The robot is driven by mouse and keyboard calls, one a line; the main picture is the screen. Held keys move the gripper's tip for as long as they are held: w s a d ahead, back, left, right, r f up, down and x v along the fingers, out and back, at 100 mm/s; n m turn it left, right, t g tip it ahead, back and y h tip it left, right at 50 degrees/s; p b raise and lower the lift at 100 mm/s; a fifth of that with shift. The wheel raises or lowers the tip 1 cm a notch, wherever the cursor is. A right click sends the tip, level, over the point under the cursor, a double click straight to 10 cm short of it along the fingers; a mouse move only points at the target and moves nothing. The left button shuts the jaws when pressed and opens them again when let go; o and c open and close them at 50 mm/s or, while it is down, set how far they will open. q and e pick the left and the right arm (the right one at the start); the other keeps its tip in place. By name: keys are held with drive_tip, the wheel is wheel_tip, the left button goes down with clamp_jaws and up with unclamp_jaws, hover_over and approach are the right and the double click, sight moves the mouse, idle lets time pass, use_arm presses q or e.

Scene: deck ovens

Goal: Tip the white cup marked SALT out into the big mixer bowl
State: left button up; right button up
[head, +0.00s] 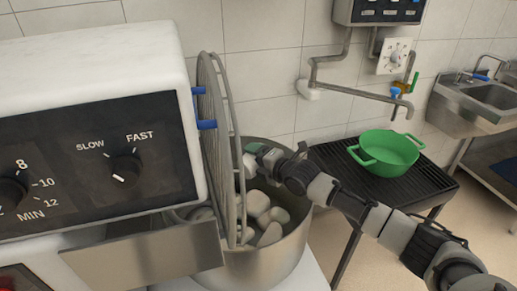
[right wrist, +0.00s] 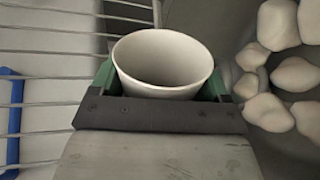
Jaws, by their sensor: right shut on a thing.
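The white cup (right wrist: 165,60) is between the green-padded fingers of my right gripper (right wrist: 163,85) in the right wrist view. Its open mouth shows, and its inside looks pale and plain. No SALT mark is visible from here. In the head view my right gripper (head: 255,155) reaches over the big steel mixer bowl (head: 265,270), close to the wire guard. A pale bit of the cup (head: 249,166) shows beside the gripper, mostly hidden. The bowl holds several pale lumps. My left gripper is not in view.
The upright wire guard (head: 222,150) with blue clips stands along the bowl's left side, beside the mixer head (head: 90,110) with its dials. A green bowl (head: 385,153) sits on a black slatted stand (head: 345,165) to the right. A water pipe and sink are behind.

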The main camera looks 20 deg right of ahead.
drive_tip(key=shift+s+a+n, duration=0.1)
drive_tip(key=shift+a+n, duration=0.1)
drive_tip(key=shift+n, duration=0.6)
drive_tip(key=shift+s+a+f+n+h, duration=0.1)
drive_tip(key=shift+f+n+h, duration=0.15)
drive_tip(key=shift+n, duration=0.35)
drive_tip(key=n+b, duration=0.1)
drive_tip(key=n+t+b, duration=0.1)
drive_tip(key=n+h+b, duration=0.1)
drive_tip(key=n, duration=0.1)
drive_tip(key=shift+s+a+f+t+b, duration=0.1)
drive_tip(key=shift+a+f+t+b, duration=0.2)
drive_tip(key=shift+t+b, duration=0.1)
drive_tip(key=shift+d+r+n, duration=0.15)
drive_tip(key=shift+r+n, duration=0.45)
drive_tip(key=shift+d+r+n+t, duration=0.2)
drive_tip(key=shift+r+n+t, duration=0.35)
drive_tip(key=shift+n, duration=0.65)
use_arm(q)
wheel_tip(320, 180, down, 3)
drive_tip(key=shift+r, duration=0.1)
use_arm(e)
drive_tip(key=n, duration=0.1)
drive_tip(key=r+n, duration=0.2)
drive_tip(key=n, duration=0.1)
drive_tip(key=shift+w+d+r+t, duration=0.1)
drive_tip(key=shift+w+d+t, duration=0.15)
drive_tip(key=shift+w+t, duration=0.1)
drive_tip(key=shift+s, duration=0.1)
